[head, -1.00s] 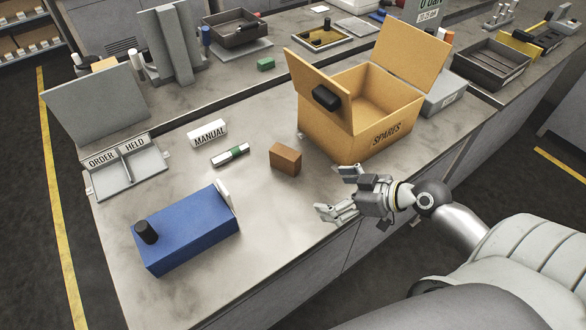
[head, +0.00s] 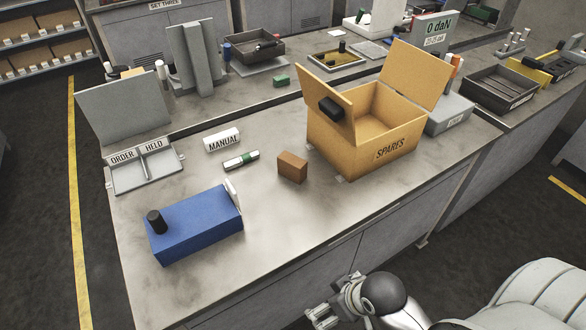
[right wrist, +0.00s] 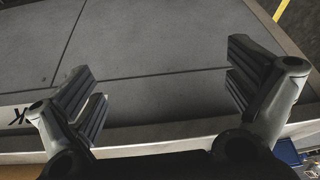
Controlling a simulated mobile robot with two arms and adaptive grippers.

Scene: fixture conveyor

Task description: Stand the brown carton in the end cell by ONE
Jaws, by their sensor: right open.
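The brown carton (head: 292,167) is a small brown block on the grey worktop, left of the open SPARES box and right of the green-and-white cylinder. My right gripper (head: 322,318) is low at the bottom of the head view, in front of the worktop edge and well apart from the carton. In the right wrist view its two fingers (right wrist: 165,95) are spread wide with nothing between them, over a grey panelled surface. My left gripper is not in view. No label reading ONE is legible in these frames.
The yellow-brown SPARES box (head: 352,145) stands open with flaps up. A blue case (head: 200,228) lies front left, with the ORDER/HELD tray (head: 147,172), MANUAL roll (head: 222,140) and green-banded cylinder (head: 241,160) behind. The worktop in front of the carton is clear. A SET THREE label (head: 163,6) shows at the back.

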